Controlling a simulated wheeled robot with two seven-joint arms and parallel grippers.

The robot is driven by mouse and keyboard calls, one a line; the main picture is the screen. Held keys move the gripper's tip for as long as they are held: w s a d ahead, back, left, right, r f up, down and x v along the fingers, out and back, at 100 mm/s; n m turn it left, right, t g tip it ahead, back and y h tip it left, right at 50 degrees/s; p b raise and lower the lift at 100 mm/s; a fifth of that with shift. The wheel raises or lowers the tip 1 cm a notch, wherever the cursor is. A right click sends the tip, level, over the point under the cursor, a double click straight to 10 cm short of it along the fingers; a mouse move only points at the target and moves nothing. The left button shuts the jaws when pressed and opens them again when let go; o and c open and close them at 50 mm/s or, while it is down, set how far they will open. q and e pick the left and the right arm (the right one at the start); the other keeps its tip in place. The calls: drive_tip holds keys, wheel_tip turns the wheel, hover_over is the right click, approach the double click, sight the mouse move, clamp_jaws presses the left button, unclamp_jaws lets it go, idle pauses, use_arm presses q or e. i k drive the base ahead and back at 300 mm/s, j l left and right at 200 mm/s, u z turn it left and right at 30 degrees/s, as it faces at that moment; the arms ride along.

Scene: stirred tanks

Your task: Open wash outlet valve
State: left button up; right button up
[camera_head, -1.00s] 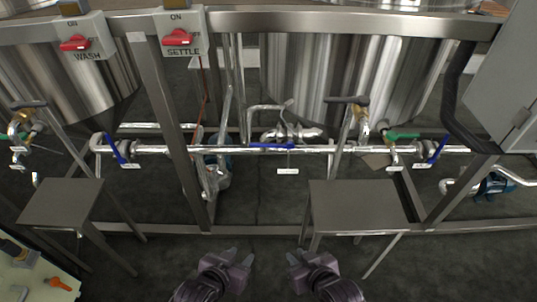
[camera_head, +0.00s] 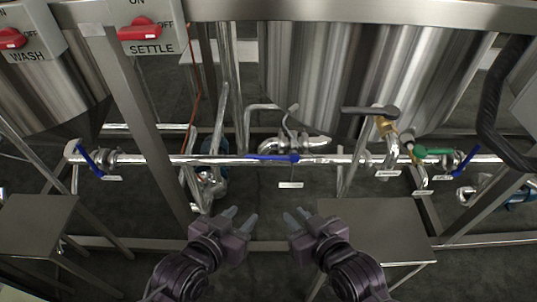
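Several small valves sit along a horizontal steel pipe (camera_head: 220,160). A left blue-handled valve (camera_head: 92,160) has its lever tilted across the pipe. A middle blue lever (camera_head: 272,157) lies along the pipe. A right blue-handled valve (camera_head: 466,160) has its lever tilted across the pipe. White tags hang by them, but their text is too small to read, so I cannot tell which is the wash outlet valve. My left gripper (camera_head: 240,216) and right gripper (camera_head: 295,214) are both open and empty, in front of and below the pipe, touching nothing.
A red WASH switch (camera_head: 12,38) and red SETTLE switch (camera_head: 139,28) are on the frame. A brass valve with a grey handle (camera_head: 370,111) and a green-handled valve (camera_head: 432,151) are at right. Platforms stand at left (camera_head: 35,225) and right (camera_head: 385,230). A slanted post (camera_head: 150,130) crosses the pipe.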

sight(88, 159)
drive_tip(key=i+j+u, duration=0.1)
drive_tip(key=j+u, duration=0.25)
drive_tip(key=i+j+u, duration=0.4)
drive_tip(key=j+u, duration=0.25)
drive_tip(key=k+u, duration=0.2)
drive_tip(key=l, duration=0.05)
